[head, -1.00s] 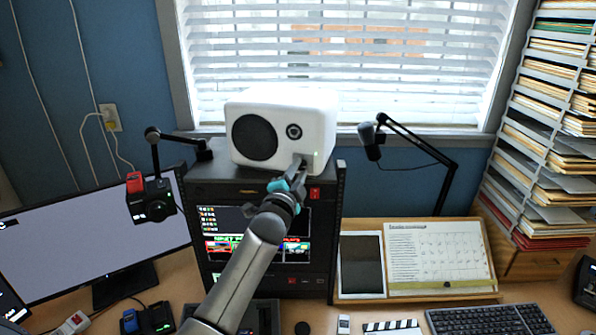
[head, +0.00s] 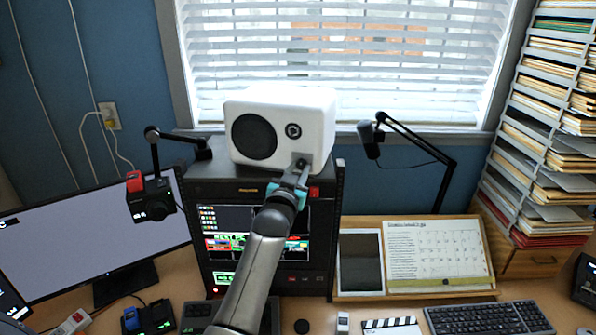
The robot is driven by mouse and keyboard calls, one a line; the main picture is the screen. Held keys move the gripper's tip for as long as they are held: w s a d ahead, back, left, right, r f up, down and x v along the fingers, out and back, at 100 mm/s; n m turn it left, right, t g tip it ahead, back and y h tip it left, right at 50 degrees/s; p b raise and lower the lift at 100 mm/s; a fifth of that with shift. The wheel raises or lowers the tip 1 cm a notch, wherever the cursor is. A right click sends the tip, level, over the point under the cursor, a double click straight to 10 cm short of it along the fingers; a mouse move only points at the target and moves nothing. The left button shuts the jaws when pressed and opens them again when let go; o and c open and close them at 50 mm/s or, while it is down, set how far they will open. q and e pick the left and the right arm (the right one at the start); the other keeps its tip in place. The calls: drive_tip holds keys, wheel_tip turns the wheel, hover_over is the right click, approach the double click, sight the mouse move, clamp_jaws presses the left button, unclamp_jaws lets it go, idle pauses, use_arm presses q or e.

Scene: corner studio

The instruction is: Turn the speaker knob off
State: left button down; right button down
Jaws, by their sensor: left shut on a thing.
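The white speaker (head: 318,120) stands on top of the dark rack in the head view, with a large dark cone on its left and a small round tweeter at upper right. My left gripper (head: 301,168) reaches up to the lower right of the speaker's front face and is shut on the speaker knob there. The fingers hide most of the knob. The small green light that showed near the knob earlier cannot be seen now. My right gripper is not in view.
The rack (head: 262,190) with a lit screen stands under the speaker. A camera (head: 150,203) on an arm hangs at left, and a microphone (head: 369,140) on a boom is at right. A monitor (head: 90,240) stands at left. A calendar board (head: 440,252) leans at right.

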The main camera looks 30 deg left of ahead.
use_arm(q)
drive_tip(key=shift+n, duration=1.9)
drive_tip(key=c, duration=0.7)
unclamp_jaws()
drive_tip(key=shift+o, duration=0.2)
drive_tip(key=shift+s, duration=0.1)
drive_tip(key=b+v, duration=0.2)
drive_tip(key=v, duration=1.3)
drive_tip(key=shift+d+r, duration=0.15)
drive_tip(key=shift+r, duration=0.05)
